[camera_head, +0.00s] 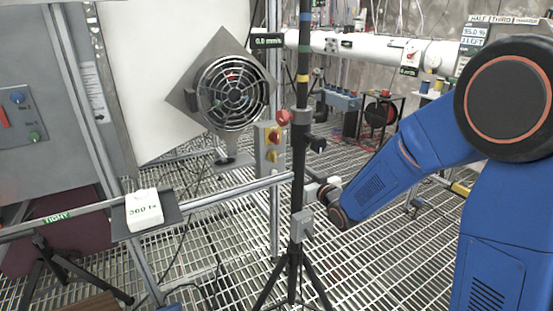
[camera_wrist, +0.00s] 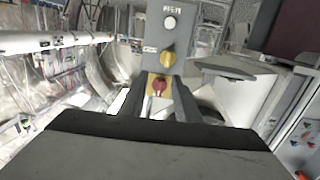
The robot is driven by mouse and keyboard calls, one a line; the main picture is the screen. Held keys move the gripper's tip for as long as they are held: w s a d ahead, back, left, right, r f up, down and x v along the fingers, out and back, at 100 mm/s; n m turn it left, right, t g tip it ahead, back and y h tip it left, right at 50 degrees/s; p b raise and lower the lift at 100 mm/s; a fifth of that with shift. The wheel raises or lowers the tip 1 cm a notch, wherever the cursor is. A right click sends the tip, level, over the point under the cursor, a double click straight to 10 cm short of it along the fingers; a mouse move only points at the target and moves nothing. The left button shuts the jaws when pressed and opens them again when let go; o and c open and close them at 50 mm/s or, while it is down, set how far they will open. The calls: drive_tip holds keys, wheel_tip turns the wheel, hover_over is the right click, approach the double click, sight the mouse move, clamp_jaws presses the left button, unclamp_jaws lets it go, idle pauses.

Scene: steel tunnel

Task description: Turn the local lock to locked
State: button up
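In the wrist view the box (camera_wrist: 152,32) is straight ahead. It has a pale round button (camera_wrist: 170,22) at the top, a yellow knob (camera_wrist: 168,58) below, and a red knob (camera_wrist: 158,88) on a yellow plate lowest. I cannot read which is the local lock. My gripper (camera_wrist: 157,80) has its two dark fingers apart, with the red knob showing between them. I cannot tell whether they touch it. In the head view the pole partly hides my gripper.
A dark pole on a tripod (camera_head: 297,190) stands close to my gripper. A square-framed fan (camera_head: 232,95) is left of the box. A rail with a white box marked 360 lx (camera_head: 144,210) runs across the front left. The floor is open steel grating.

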sight(276, 156)
drive_tip(key=shift+y, duration=0.4)
drive_tip(key=x, duration=0.8)
drive_tip(key=a+x, duration=0.1)
drive_tip(key=x, duration=0.4)
drive_tip(key=shift+s+a+f, duration=0.1)
drive_tip(key=shift+s+f, duration=0.05)
drive_tip(key=shift+s, duration=0.15)
clamp_jaws()
